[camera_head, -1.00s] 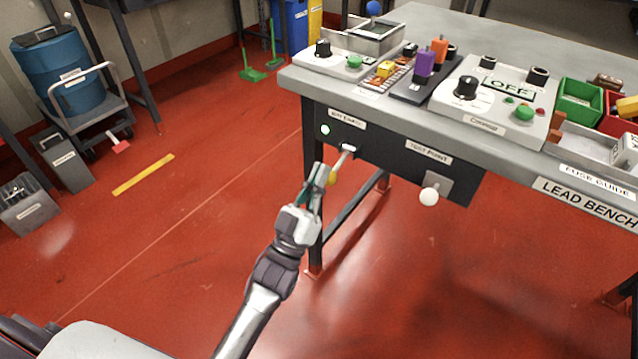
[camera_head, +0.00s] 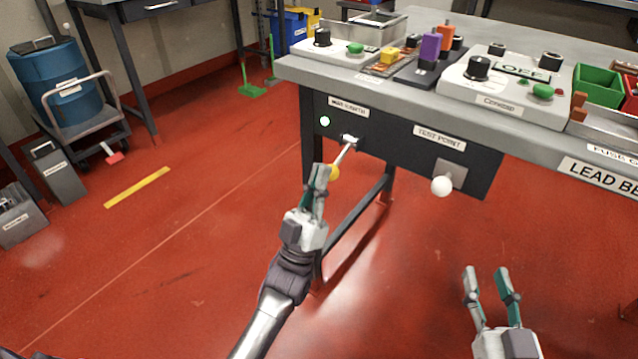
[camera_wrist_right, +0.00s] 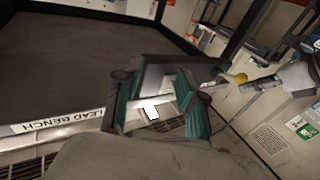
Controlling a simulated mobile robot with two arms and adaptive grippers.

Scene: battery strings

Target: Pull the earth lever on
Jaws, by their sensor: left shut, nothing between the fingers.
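The earth lever (camera_head: 343,154) hangs from the dark panel under the bench, below a label that seems to read "BAY EARTH". It slopes down and left to a yellow ball knob (camera_head: 334,172). My left gripper (camera_head: 319,174) is shut with nothing between its fingers. Its fingertips are just left of the knob and partly cover it; I cannot tell whether they touch it. My right gripper (camera_head: 485,272) is open and empty, low at the right, well away from the lever. Its fingers also show in the right wrist view (camera_wrist_right: 158,105).
A pale green lamp (camera_head: 325,121) glows beside the lever. A white ball knob (camera_head: 442,186) sits under the "TEST POINT" label to the right. The bench top (camera_head: 400,91) holds several control boxes and bins. Red floor is open in front of the bench.

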